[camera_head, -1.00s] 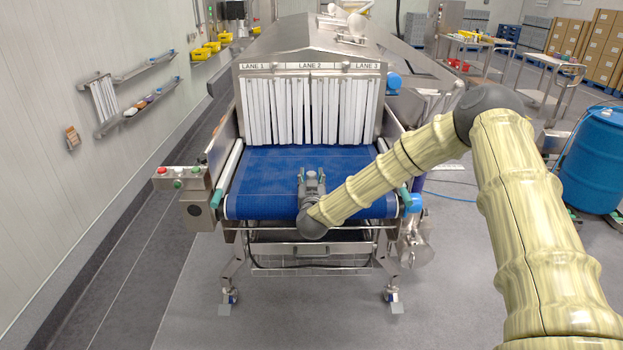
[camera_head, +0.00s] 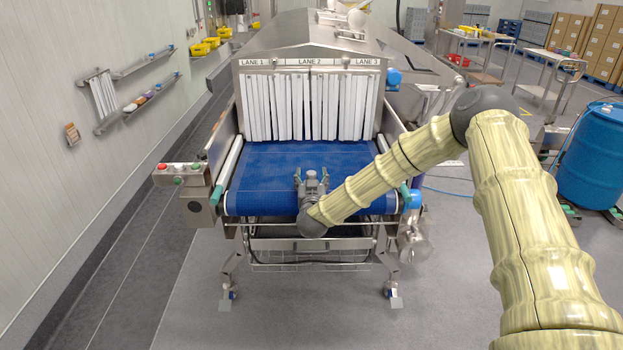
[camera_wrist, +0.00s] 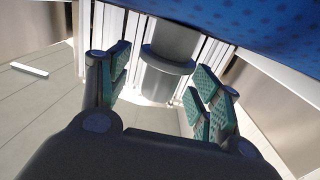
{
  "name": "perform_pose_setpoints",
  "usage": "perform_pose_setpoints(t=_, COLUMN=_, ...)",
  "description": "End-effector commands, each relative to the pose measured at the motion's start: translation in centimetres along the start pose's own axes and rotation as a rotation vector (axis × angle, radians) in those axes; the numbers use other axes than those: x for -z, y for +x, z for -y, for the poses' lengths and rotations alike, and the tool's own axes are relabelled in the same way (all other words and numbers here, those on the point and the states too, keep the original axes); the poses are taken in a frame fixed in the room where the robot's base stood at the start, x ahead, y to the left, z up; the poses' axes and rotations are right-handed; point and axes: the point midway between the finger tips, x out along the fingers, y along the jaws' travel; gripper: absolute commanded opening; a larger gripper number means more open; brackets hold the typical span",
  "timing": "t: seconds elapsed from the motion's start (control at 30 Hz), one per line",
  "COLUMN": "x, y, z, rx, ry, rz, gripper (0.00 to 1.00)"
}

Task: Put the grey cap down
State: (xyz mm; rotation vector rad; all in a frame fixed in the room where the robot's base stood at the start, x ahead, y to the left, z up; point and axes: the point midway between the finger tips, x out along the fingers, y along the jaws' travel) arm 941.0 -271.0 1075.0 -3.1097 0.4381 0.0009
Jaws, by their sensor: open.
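The grey cap (camera_wrist: 169,62) is a dark grey cylinder with a wider rim. In the wrist view, which shows the scene inverted, it stands against the blue belt (camera_wrist: 255,22). My gripper (camera_wrist: 160,88) is open, with one green-padded finger on each side of the cap and visible gaps between pads and cap. In the head view my gripper (camera_head: 312,175) is low over the front middle of the blue belt (camera_head: 265,170), facing the tunnel. There the cap is small and hard to separate from the gripper.
White strip curtains (camera_head: 305,108) hang at the tunnel mouth behind my gripper, under the lane signs. A button box (camera_head: 190,185) stands at the belt's left. The belt is bare on both sides of my gripper. A blue drum (camera_head: 592,155) stands far right.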

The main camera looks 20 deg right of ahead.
Motion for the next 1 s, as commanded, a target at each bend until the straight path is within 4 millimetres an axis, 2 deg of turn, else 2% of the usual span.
perform_pose_setpoints(t=0.17, x=0.1, y=-0.4, z=0.0, rx=0.001, ry=0.000, rz=0.000, gripper=0.64)
perform_pose_setpoints(t=0.27, x=-0.1, y=-1.6, z=0.1, rx=0.002, ry=0.000, rz=0.001, gripper=0.64)
perform_pose_setpoints(t=0.7, x=-0.1, y=-9.4, z=0.0, rx=0.001, ry=0.000, rz=0.001, gripper=0.64)
perform_pose_setpoints(t=1.0, x=0.1, y=-11.9, z=0.0, rx=0.000, ry=0.000, rz=0.001, gripper=0.64)
